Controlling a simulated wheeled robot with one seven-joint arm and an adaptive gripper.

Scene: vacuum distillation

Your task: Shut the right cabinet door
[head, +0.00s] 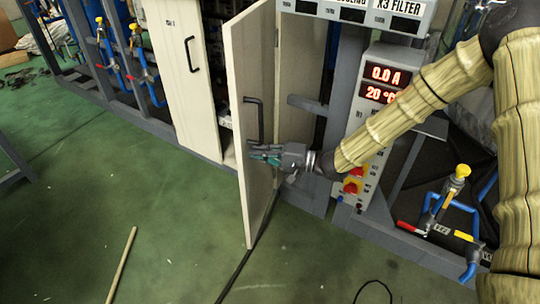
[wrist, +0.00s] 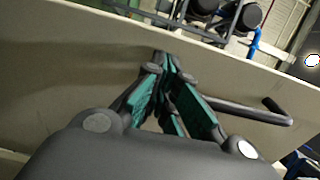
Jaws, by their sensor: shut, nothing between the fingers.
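The right cabinet door (head: 252,70) is a tall cream panel standing open, swung out from the cabinet into the room. Its black handle (head: 260,118) sits on the outer face. My gripper (head: 254,152) is on that face's side, just below the handle, with teal-padded fingers. In the wrist view the fingertips (wrist: 166,60) are together and empty, close to the cream door panel (wrist: 60,70). The door handle (wrist: 250,112) lies to the right of the fingers there. I cannot tell whether the fingertips touch the panel.
The left cabinet door (head: 180,90) is closed beside the opening. A control panel (head: 378,100) with red displays stands right of the cabinet, and blue pipes with valves (head: 455,200) are at lower right. A stick (head: 122,265) lies on the otherwise mostly clear green floor.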

